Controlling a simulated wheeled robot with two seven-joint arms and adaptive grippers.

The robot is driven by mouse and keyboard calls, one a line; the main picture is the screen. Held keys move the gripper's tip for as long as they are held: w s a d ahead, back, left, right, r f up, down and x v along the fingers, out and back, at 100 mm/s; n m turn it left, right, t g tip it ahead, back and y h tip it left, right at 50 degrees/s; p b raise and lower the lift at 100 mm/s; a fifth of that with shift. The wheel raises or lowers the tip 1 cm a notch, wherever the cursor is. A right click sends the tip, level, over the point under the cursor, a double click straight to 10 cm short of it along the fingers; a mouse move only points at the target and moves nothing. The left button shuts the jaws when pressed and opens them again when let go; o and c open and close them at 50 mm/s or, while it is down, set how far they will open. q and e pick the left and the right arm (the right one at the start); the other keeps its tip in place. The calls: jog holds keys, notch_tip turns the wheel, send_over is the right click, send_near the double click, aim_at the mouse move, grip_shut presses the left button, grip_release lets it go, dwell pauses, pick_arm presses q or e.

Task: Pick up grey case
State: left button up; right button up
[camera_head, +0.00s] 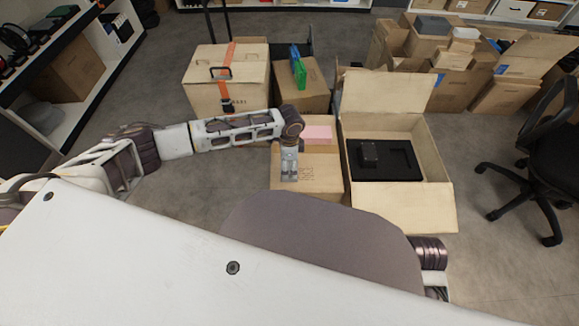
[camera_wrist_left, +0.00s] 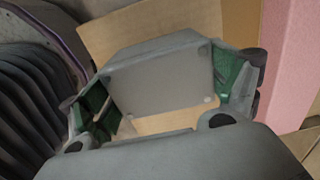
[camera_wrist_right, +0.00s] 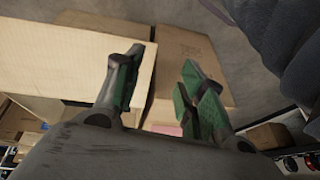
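The grey case (camera_wrist_left: 160,80) shows as a flat grey block in the left wrist view, over a tan carton top. My left gripper (camera_wrist_left: 170,100) has one finger on each side of it, close to its edges. I cannot tell whether the fingers press on it, or whether it rests on the carton. In the head view my left gripper (camera_head: 289,172) points down over the closed carton (camera_head: 320,182) and mostly hides the case. My right gripper (camera_wrist_right: 162,85) is open and empty, with cartons beyond its fingers. It is hidden in the head view.
A strapped carton (camera_head: 205,95) stands behind. A black chair (camera_head: 560,140) is at the far right.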

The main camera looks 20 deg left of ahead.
aim_at(289, 161)
pick_arm(q)
jog(key=c, duration=0.4)
jog(key=shift+o, duration=0.2)
jog(key=shift+r, duration=0.2)
jog(key=shift+r+p, duration=0.45)
jog(key=shift+r, duration=0.35)
jog(key=shift+r+p, duration=0.3)
jog(key=shift+r, duration=0.55)
jog(key=shift+r+p, duration=1.15)
jog(key=shift+r, duration=2.05)
pick_arm(e)
jog(key=shift+s+d+f+g+h, duration=0.15)
jog(key=shift+d+f+g+h, duration=0.15)
jog(key=shift+d+f+g, duration=0.35)
